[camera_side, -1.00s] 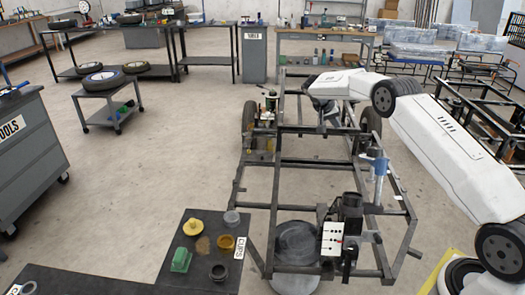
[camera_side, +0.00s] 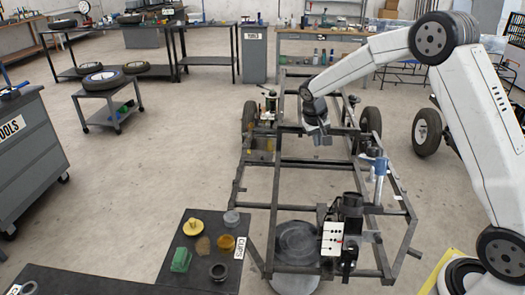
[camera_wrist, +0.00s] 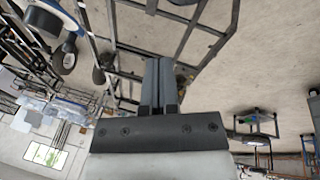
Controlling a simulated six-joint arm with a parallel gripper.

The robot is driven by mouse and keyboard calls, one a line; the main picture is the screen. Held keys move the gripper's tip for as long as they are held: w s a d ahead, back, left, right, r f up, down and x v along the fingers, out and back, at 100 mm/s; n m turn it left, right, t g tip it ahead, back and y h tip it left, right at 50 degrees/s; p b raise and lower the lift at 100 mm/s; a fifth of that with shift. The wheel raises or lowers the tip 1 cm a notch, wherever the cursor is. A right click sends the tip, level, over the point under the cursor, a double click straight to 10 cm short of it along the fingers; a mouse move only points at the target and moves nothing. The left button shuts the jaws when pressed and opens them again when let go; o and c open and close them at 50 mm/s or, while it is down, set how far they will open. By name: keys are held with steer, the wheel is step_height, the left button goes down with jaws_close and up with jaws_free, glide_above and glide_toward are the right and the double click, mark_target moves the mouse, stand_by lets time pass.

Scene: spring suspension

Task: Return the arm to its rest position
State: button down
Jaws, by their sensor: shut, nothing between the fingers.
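My gripper (camera_side: 319,134) is at the end of my white arm, above the far half of the black tube frame (camera_side: 276,205) in the side view. It points down and holds nothing. In the wrist view my gripper (camera_wrist: 159,64) shows its two grey fingers close together, with frame bars and floor beyond them. I cannot tell the exact gap between my gripper and the nearest frame bar.
A blue and silver upright part (camera_side: 380,176) stands at the frame's right side. A wheel (camera_side: 427,132) stands right of the frame.

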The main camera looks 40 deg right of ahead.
steer(key=s+a+n+t+y, duration=0.1)
steer(key=s+a+n, duration=0.1)
steer(key=s+a, duration=0.5)
steer(key=s+a+f+n+t+y, duration=0.1)
steer(key=s+a, duration=0.6)
steer(key=s, duration=0.8)
steer(key=shift+a+n+y, duration=0.3)
steer(key=shift+n+y, duration=0.4)
steer(key=shift+n, duration=0.2)
